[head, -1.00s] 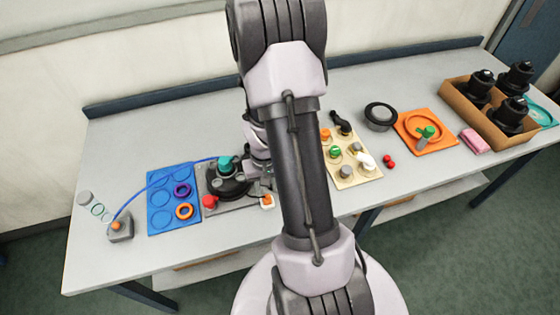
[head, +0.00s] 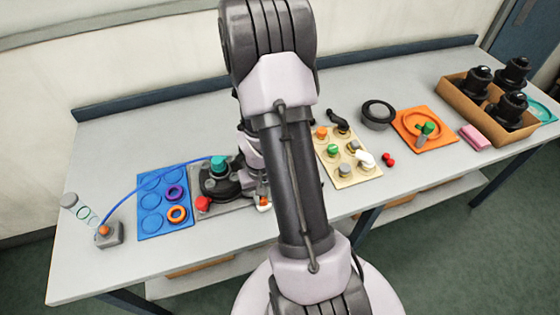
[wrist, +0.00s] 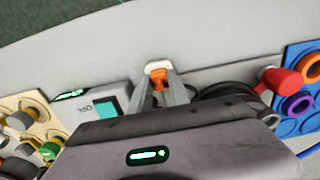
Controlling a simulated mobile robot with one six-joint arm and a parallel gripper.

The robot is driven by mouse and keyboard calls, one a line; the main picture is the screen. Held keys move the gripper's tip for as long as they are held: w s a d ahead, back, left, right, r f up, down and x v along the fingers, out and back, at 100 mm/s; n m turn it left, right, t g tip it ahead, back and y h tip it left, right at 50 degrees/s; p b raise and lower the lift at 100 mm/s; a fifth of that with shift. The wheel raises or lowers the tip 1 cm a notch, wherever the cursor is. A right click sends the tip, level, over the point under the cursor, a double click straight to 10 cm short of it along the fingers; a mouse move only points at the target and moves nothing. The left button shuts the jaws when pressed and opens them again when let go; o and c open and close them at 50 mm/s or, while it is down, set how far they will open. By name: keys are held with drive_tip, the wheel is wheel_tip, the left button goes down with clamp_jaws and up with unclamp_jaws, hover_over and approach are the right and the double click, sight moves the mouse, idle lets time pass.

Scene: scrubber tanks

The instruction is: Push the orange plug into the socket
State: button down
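In the wrist view, an orange plug (wrist: 159,78) sits between the two grey fingertips of my gripper (wrist: 160,84), filling the narrow gap between them. A small white block (wrist: 157,66), seemingly the socket, shows right at the fingertips, against the plug. I cannot tell how deep the plug sits in it. In the head view, the white block (head: 264,207) stands at the front right of the grey plate (head: 233,202), with a bit of orange at its top. My arm hides most of my gripper there.
The plate carries a black, teal-topped device (head: 218,165) and a red knob (head: 203,204). A blue tray (head: 150,222) with rings lies left; a blue cable runs over it to a grey box (head: 108,236). A cream board (head: 345,176) with knobs lies right.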

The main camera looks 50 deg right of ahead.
wheel_tip(320, 180, up, 10)
drive_tip(key=p, duration=0.7)
drive_tip(key=w+d+p, duration=0.1)
drive_tip(key=w+d, duration=0.1)
drive_tip(key=d, duration=0.5)
drive_tip(key=w+d+p, duration=0.1)
drive_tip(key=w+d, duration=0.2)
drive_tip(key=d, duration=0.4)
drive_tip(key=shift+d, duration=0.1)
drive_tip(key=shift+f+b, duration=1.95)
drive_tip(key=shift+f, duration=0.25)
drive_tip(key=shift+f, duration=0.1)
